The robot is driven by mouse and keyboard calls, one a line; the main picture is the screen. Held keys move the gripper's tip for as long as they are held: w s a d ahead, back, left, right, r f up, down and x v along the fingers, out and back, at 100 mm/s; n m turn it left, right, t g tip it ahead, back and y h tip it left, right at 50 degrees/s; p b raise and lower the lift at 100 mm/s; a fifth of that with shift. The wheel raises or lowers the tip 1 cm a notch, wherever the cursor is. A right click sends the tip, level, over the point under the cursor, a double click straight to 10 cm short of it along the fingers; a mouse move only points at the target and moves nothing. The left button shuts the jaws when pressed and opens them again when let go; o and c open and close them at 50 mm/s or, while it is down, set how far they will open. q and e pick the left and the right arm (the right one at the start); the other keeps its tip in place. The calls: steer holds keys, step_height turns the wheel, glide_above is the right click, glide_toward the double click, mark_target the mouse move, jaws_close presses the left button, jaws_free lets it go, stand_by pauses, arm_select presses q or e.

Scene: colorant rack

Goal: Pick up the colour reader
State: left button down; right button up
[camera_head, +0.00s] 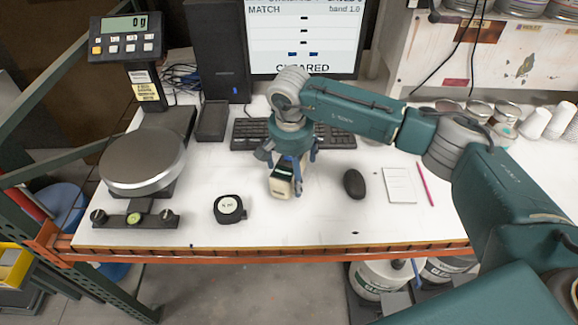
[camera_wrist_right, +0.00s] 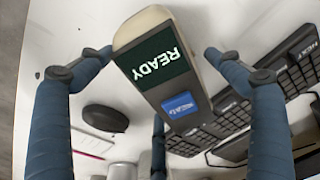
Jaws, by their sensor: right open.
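The colour reader (camera_head: 281,181) is a small cream and dark handheld device on the white table, in front of the keyboard. In the right wrist view the colour reader (camera_wrist_right: 160,68) shows a dark screen reading READY and a blue label. My right gripper (camera_head: 290,165) is over it from above. In the right wrist view my right gripper's blue fingers (camera_wrist_right: 157,55) are open on either side of the reader, with gaps showing between fingers and reader. My left gripper is not in view.
A black keyboard (camera_head: 252,133) lies behind the reader. A black mouse (camera_head: 354,183) is to its right, a round black tape measure (camera_head: 229,208) to its left. A scale (camera_head: 143,160) stands further left. A notepad (camera_head: 399,185) and a pink pencil (camera_head: 426,184) lie at right.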

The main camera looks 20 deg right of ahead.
steer(key=shift+f, duration=0.25)
steer(key=c, duration=1.7)
steer(key=shift+w+r, duration=0.1)
steer(key=shift+c, duration=0.9)
steer(key=shift+r, duration=0.1)
